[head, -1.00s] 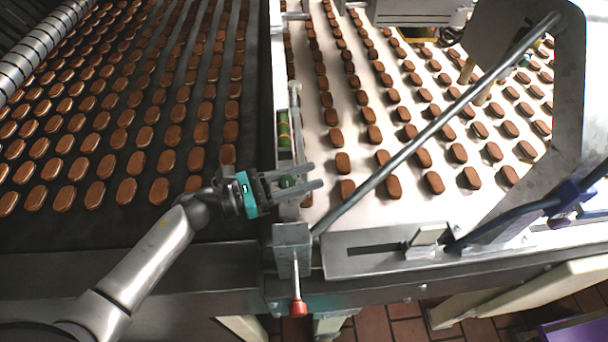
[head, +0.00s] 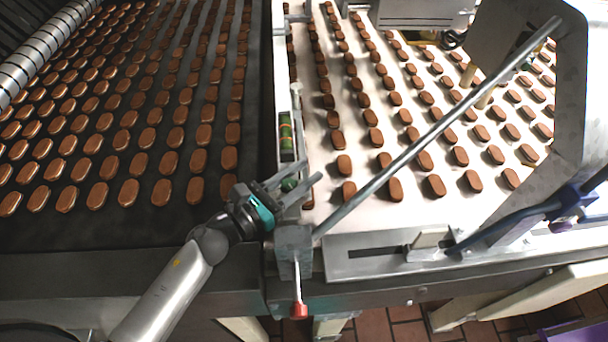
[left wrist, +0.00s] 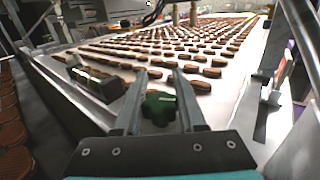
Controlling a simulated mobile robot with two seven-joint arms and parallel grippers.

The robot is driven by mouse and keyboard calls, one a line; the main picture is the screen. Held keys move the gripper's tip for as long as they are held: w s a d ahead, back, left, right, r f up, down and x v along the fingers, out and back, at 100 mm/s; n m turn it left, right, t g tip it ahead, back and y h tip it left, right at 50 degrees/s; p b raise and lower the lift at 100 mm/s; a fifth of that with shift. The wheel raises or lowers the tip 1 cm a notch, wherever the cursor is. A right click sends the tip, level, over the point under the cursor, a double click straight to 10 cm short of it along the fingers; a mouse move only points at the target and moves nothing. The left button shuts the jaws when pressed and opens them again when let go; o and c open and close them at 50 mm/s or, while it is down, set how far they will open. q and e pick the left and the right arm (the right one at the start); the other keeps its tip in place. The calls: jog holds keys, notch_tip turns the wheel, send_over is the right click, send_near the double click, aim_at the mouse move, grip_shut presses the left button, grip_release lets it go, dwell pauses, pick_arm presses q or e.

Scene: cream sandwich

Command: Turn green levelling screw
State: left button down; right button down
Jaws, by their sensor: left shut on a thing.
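The green levelling screw (head: 289,185) is a lobed knob on the narrow strip between the two belts, just below a green spirit level (head: 286,138) in the head view. My left gripper (head: 294,180) reaches it from the lower left, with one finger on each side. In the left wrist view, the green screw (left wrist: 159,108) sits between the two fingers (left wrist: 158,100) and my gripper is shut on it. The spirit level (left wrist: 97,83) lies beyond it to the left. The screw's lower part is hidden. My right gripper is in neither view.
A dark belt (head: 60,232) with rows of brown biscuits lies left, and a white belt (head: 320,215) with more biscuits lies right. A slanted metal rod (head: 440,125) crosses over the white belt. A red-tipped lever (head: 298,310) stands below the screw.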

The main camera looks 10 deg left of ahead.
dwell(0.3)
pick_arm(q)
jog(key=shift+c, duration=2.4)
grip_release()
jog(key=b+v, duration=0.3)
jog(key=v, duration=1)
jog(key=shift+s+a+f, duration=0.1)
jog(key=shift+s+a, duration=0.05)
jog(key=shift+s, duration=0.25)
jog(key=shift+s+a, duration=0.4)
jog(key=shift+s, duration=0.2)
